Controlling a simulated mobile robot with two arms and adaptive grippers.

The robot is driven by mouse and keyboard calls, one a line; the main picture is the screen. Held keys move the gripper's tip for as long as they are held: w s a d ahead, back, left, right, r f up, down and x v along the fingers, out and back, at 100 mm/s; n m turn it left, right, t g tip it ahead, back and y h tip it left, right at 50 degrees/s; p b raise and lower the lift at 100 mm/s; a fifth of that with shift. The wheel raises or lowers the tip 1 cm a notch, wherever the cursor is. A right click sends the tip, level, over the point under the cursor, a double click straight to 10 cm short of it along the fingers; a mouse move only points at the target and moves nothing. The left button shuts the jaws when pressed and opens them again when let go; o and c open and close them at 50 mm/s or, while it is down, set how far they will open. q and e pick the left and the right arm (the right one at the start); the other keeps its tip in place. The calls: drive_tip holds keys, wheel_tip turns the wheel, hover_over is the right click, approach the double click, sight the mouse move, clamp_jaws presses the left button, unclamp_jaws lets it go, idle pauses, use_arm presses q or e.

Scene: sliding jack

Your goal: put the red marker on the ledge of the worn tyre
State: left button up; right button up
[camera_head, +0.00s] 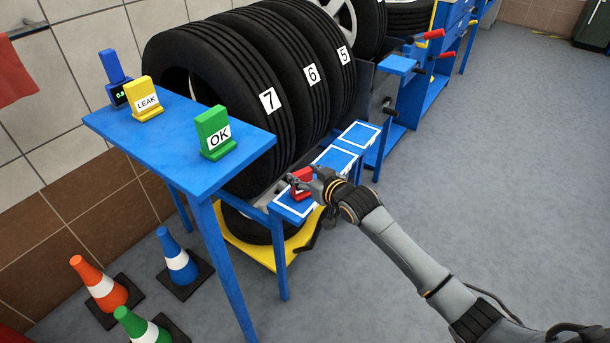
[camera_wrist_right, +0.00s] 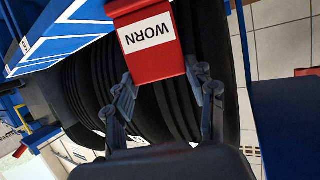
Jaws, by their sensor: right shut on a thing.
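The red marker (camera_head: 298,184), labelled WORN in the right wrist view (camera_wrist_right: 148,38), is between the fingers of my right gripper (camera_head: 310,180). The gripper's fingers (camera_wrist_right: 163,78) are shut on the marker's lower end in the wrist view. In the head view it is over the near ledge section (camera_head: 291,209) in front of tyre 7 (camera_head: 235,95). I cannot tell whether it touches the ledge. Tyres 6 (camera_head: 288,60) and 5 (camera_head: 330,50) stand behind tyre 7, with outlined ledge sections (camera_head: 339,159) in front. Which tyre is worn is not clear. My left gripper is not in view.
A blue side table (camera_head: 180,152) holds the green OK marker (camera_head: 214,134), the yellow LEAK marker (camera_head: 145,99) and a blue device (camera_head: 113,75). Orange (camera_head: 98,283), blue (camera_head: 177,257) and green cones stand on the floor. Open grey floor (camera_head: 480,170) lies to the right.

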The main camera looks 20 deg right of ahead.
drive_tip(key=o, duration=1.2)
drive_tip(key=shift+f, duration=0.1)
drive_tip(key=shift+c, duration=0.2)
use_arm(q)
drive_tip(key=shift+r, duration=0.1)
